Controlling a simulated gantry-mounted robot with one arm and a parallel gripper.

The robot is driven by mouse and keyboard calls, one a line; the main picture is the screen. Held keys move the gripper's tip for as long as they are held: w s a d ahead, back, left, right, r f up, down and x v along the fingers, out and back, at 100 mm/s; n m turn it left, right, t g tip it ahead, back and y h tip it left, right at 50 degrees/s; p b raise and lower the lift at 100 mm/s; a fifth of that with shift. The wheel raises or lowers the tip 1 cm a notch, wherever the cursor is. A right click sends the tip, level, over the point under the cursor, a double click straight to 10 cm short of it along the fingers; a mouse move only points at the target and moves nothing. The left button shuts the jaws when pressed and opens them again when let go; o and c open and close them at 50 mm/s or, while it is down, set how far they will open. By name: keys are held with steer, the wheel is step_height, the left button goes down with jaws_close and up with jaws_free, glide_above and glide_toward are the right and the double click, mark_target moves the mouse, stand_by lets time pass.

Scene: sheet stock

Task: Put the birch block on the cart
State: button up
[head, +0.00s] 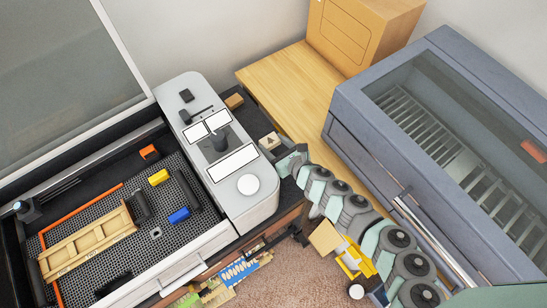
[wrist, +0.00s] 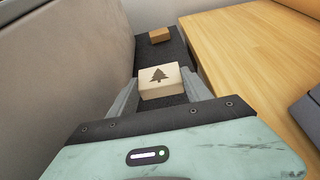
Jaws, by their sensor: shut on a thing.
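The birch block (wrist: 160,84) is pale and has a dark tree mark on its face. It sits between the two fingers of my gripper (wrist: 161,92), which is shut on it. In the head view the block (head: 270,141) shows at the end of my arm, beside the grey control panel and over or on a dark strip. I cannot tell whether its underside touches the strip. My gripper (head: 279,151) partly hides it there. I cannot make out a cart for certain in either view.
A brown block (head: 234,101) lies farther back on the dark strip. A wooden top (head: 285,85) with a wooden box (head: 360,35) is behind. A machine bed (head: 110,215) holds coloured blocks at left. A blue-grey cabinet (head: 350,110) stands at right. Scraps (head: 235,275) lie below.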

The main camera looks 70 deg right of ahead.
mark_target(273, 153)
steer(key=shift+f+p, duration=0.4)
steer(key=shift+f, duration=0.25)
steer(key=shift+w+f, duration=0.1)
steer(key=shift+f, duration=2.05)
steer(key=shift+f, duration=0.1)
steer(key=shift+f, duration=0.15)
steer(key=o, duration=1.5)
